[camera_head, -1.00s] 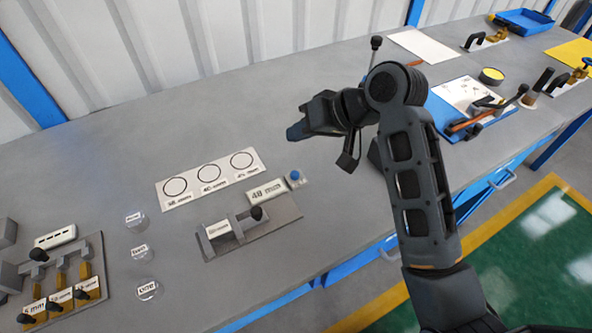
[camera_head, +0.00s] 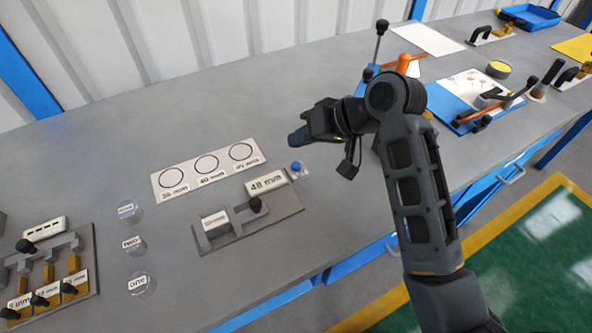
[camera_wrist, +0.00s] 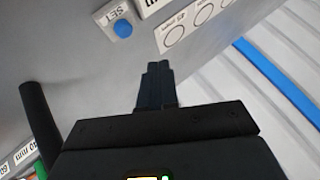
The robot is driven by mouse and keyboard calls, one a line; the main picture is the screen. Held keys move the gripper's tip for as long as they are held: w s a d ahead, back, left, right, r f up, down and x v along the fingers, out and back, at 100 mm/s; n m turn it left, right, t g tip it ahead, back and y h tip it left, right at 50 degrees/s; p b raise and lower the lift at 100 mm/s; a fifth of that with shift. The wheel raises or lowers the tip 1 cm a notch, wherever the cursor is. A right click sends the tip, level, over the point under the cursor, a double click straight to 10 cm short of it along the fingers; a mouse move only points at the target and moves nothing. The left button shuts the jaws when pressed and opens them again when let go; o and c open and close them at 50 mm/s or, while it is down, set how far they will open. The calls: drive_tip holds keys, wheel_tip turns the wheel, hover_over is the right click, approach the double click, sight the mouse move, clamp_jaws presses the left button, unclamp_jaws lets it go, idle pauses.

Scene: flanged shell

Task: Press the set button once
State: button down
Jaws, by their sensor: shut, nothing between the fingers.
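The set button is a small blue round cap (camera_head: 295,166) at the right end of the fixture with the "48 mm" display (camera_head: 266,184). In the wrist view the blue button (camera_wrist: 122,28) stands beside a "SET" label (camera_wrist: 117,12), above and left of the fingertips. My gripper (camera_head: 296,138) is shut and empty. In the head view its tip appears just above the button in the picture, apart from it. In the wrist view the closed fingers (camera_wrist: 158,68) point up the picture, with a gap to the button.
A white card with three circles (camera_head: 208,168) lies left of the button. A slide with a black knob (camera_head: 256,204) is in front of the display. Three clear discs (camera_head: 132,245) and a lever fixture (camera_head: 50,265) are further left. Orange-handled tools stand at the right.

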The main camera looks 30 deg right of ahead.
sight(300, 165)
drive_tip(key=shift+f+b, duration=0.5)
drive_tip(key=shift+f, duration=1.4)
idle(0.5)
drive_tip(key=shift+f, duration=0.4)
drive_tip(key=shift+f+b, duration=0.3)
drive_tip(key=shift+f, duration=0.25)
idle(0.7)
drive_tip(key=shift+r, duration=0.1)
drive_tip(key=shift+r+p, duration=0.85)
drive_tip(key=shift+p, duration=0.2)
drive_tip(key=shift+r, duration=0.15)
